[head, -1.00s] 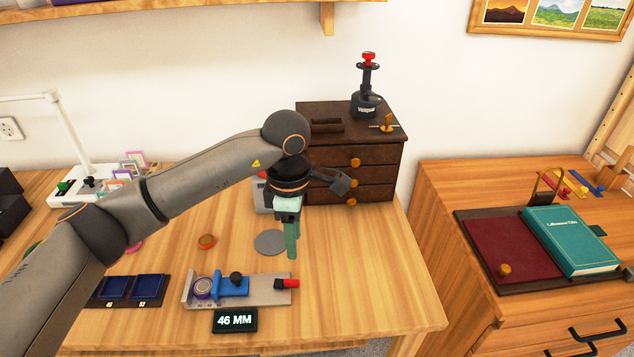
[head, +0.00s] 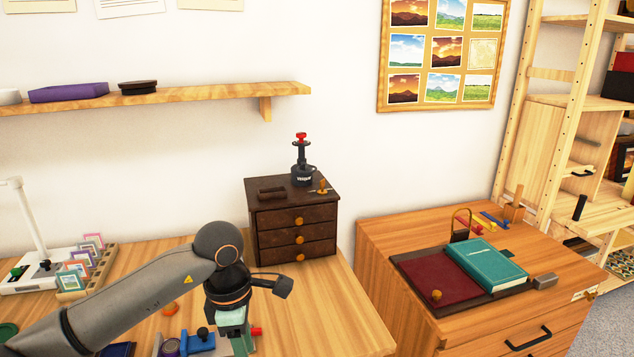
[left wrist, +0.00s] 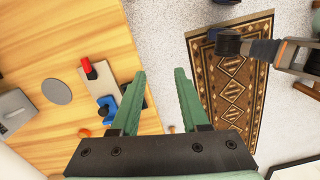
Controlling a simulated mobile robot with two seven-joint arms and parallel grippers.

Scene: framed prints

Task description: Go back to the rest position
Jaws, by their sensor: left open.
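My left gripper (head: 238,335) is at the lower middle of the head view, over the front of the wooden table (head: 320,300). Its fingertips run toward the bottom edge there. In the left wrist view its two green fingers (left wrist: 165,100) stand apart with nothing between them. Below them are the table edge and the floor with a patterned rug (left wrist: 235,85). A dark arm end (left wrist: 265,48), probably my right arm, shows at the upper right of the left wrist view. My right gripper's fingers cannot be made out.
A blue clamp jig (head: 198,342) with a red handle lies close to my left gripper. A dark drawer chest (head: 290,225) stands behind it. A teal book (head: 485,263) lies on the right cabinet. The table right of the gripper is clear.

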